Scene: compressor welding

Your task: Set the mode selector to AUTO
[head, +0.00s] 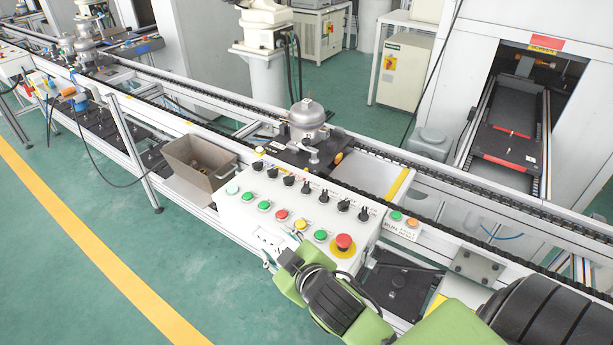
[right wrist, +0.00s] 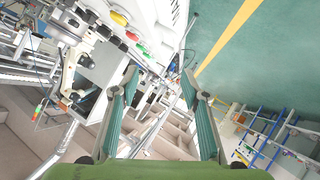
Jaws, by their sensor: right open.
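The white control panel (head: 319,214) stands at the middle of the head view, with a row of black selector knobs (head: 306,187) along its far side. I cannot read which knob is the mode selector or where it points. Coloured buttons and a red emergency stop (head: 344,242) line the near side. My right gripper (head: 289,260) is at the panel's near edge, apart from the knobs. In the right wrist view its two fingers (right wrist: 161,84) are spread with nothing between them; knobs (right wrist: 103,31) and buttons lie to their upper left. My left gripper is not in view.
A grey compressor (head: 307,118) sits on the conveyor behind the panel. A grey metal bin (head: 187,172) stands left of it. A small box with green and orange buttons (head: 402,226) is at the panel's right. The floor (head: 70,265) at left is clear.

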